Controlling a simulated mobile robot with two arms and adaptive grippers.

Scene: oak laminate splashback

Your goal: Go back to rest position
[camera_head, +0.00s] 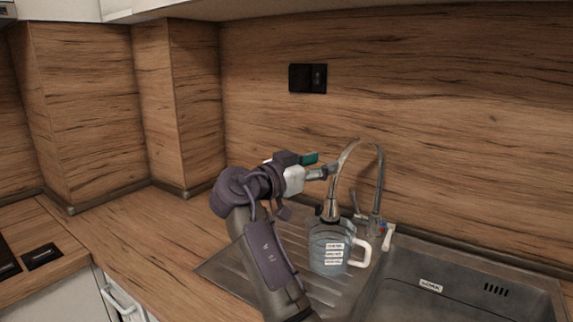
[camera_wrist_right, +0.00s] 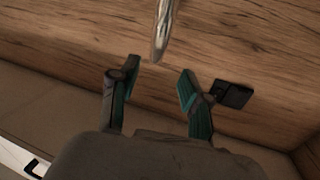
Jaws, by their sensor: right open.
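My right gripper (camera_head: 322,166) is raised in front of the wooden splashback, beside the curved metal tap (camera_head: 380,185). In the right wrist view my gripper (camera_wrist_right: 159,73) has its two teal-lined fingers spread, with nothing between them. Part of a shiny metal tube, which looks like the tap (camera_wrist_right: 162,25), shows just beyond the fingertips. I cannot tell whether it touches them. My right arm comes up from the bottom of the head view. My left gripper is in neither view.
A clear grey-blue jug (camera_head: 325,255) with a white handle and labels stands upright by the ribbed drainboard (camera_head: 235,265), under the tap's spout. The steel sink (camera_head: 455,285) lies to the right. A black wall socket (camera_head: 308,78) is above. The wooden worktop (camera_head: 140,235) at left is clear.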

